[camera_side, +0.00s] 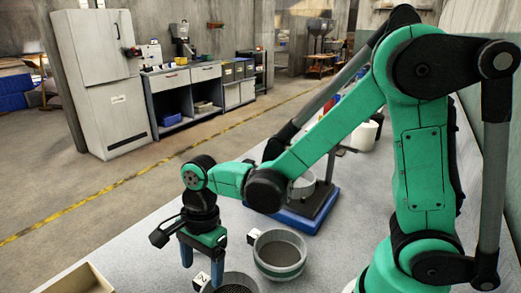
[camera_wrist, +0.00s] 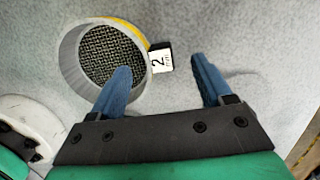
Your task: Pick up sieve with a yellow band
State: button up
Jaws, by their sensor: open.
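The sieve with a yellow band (camera_wrist: 66,62) shows in the wrist view at upper left, a grey ring with dark mesh and a strip of yellow on its far outer side. A white tag reading 2 mm (camera_wrist: 160,60) sticks out from its right side. In the side view a mesh sieve (camera_side: 236,284) with a similar tag (camera_side: 200,281) is cut by the bottom edge; its band is hidden there. My gripper (camera_wrist: 159,65) is open and empty. Its left finger overlaps the sieve's rim and mesh in the wrist view, and its right finger is over bare table. In the side view my gripper (camera_side: 202,274) points down beside the tag.
A sieve with a green band (camera_side: 280,252) stands just right of my gripper. Behind it is a stand with a blue base (camera_side: 298,222). A tan box (camera_side: 82,280) is at the lower left.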

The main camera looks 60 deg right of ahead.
aim_at(202, 279)
jog(key=shift+a+f, duration=0.15)
jog(key=shift+f, duration=0.7)
jog(key=shift+a+f, duration=0.1)
jog(key=shift+f, duration=0.7)
grip_shut()
